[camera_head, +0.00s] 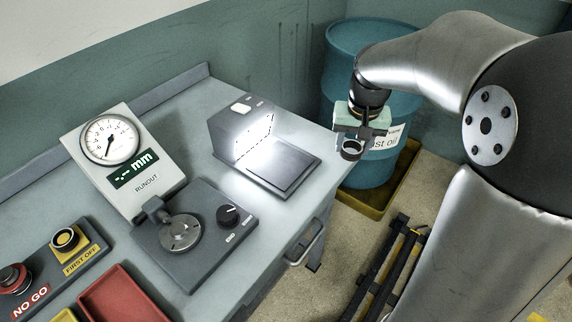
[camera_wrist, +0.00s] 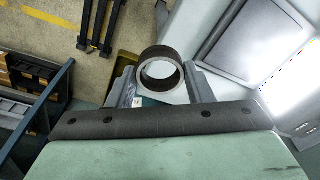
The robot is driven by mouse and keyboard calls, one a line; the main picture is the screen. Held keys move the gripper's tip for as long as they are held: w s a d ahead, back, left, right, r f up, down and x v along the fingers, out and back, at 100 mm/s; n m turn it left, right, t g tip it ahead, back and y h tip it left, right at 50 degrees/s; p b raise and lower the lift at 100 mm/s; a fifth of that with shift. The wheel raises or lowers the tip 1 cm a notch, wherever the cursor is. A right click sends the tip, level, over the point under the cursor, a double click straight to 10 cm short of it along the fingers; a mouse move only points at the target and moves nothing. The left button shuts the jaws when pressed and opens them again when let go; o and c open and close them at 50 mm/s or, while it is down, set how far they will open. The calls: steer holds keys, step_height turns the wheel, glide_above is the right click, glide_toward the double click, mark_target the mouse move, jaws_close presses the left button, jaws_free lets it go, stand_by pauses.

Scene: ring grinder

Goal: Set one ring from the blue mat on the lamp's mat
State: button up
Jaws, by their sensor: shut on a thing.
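My gripper (camera_head: 356,142) is shut on a dark metal ring (camera_head: 351,150), in front of the blue barrel and to the right of the bench. In the wrist view the ring (camera_wrist: 161,70) sits between the two fingers of my gripper (camera_wrist: 160,88), its bright inner wall showing. The lamp (camera_head: 243,130) is a grey box on the bench, lit toward its dark mat (camera_head: 284,170). The lamp's mat looks bare. Its mat also shows at the upper right of the wrist view (camera_wrist: 243,38). The blue mat is not visible in either view.
A runout gauge (camera_head: 124,160) and a dark fixture with a round disc (camera_head: 180,233) stand left of the lamp. A red tray (camera_head: 122,297) and NO GO and FIRST OFF stations are at lower left. A blue barrel (camera_head: 350,65) stands beyond the bench's right edge.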

steer(key=s+a+r+n+b, duration=0.15)
steer(key=s+a, duration=0.25)
steer(key=a, duration=0.6)
steer(key=s+a+r+n, duration=0.3)
steer(key=a, duration=0.7)
steer(key=w+d+f+p, duration=0.1)
steer(key=w+f, duration=0.2)
steer(key=w, duration=0.1)
steer(key=w+d+f, duration=0.1)
steer(key=w+f, duration=0.2)
steer(key=w, duration=0.1)
steer(key=w+d+f+p, duration=0.1)
steer(key=w+f, duration=0.2)
steer(key=w, duration=0.1)
steer(key=shift+d+f+p, duration=0.15)
steer(key=shift+p, duration=0.15)
steer(key=shift+w+d+f, duration=0.1)
steer(key=shift+w+f, duration=0.2)
steer(key=shift+f, duration=0.05)
steer(key=shift+w+f, duration=0.15)
steer(key=shift+f, duration=1.55)
